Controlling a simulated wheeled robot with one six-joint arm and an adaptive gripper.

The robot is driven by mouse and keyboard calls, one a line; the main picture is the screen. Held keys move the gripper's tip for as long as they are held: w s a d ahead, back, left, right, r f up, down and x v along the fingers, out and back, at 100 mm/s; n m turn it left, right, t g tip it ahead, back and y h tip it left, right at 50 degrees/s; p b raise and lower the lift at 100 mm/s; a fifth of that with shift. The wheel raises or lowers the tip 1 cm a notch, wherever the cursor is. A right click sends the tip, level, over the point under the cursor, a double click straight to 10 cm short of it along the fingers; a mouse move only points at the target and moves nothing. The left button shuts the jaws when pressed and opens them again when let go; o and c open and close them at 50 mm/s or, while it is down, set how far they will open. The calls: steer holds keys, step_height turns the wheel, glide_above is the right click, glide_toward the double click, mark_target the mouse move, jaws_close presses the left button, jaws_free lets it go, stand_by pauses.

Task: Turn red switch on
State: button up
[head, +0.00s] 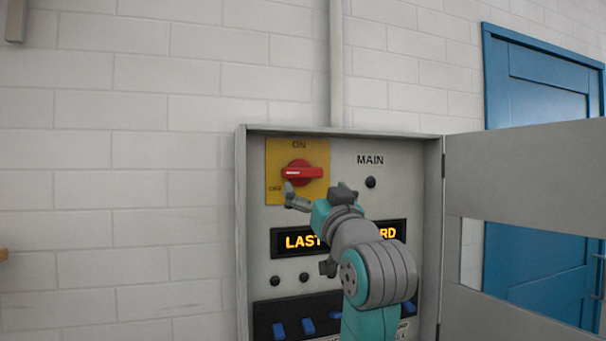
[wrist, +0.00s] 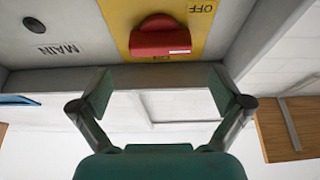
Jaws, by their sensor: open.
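The red switch (head: 302,173) is a rotary handle on a yellow plate (head: 316,153) at the upper left of an open grey panel. Its handle lies roughly level, with its white mark at the left end, near OFF; ON is printed above. In the wrist view the red switch (wrist: 160,42) is upside down at the top, beyond the fingertips. My gripper (head: 316,193) is just below and in front of the switch in the head view. Its fingers are spread and empty in the wrist view (wrist: 163,92), with no visible contact with the handle.
A black knob (head: 370,182) sits under the MAIN label. A lit display (head: 292,241) is partly hidden by my arm. Blue switches (head: 308,326) line the bottom. The cabinet door (head: 520,175) stands open at right, before a blue door (head: 545,65). Left is bare wall.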

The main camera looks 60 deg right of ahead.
mark_target(305, 175)
steer(key=x, duration=0.8)
steer(key=shift+r, duration=0.1)
steer(key=c, duration=0.9)
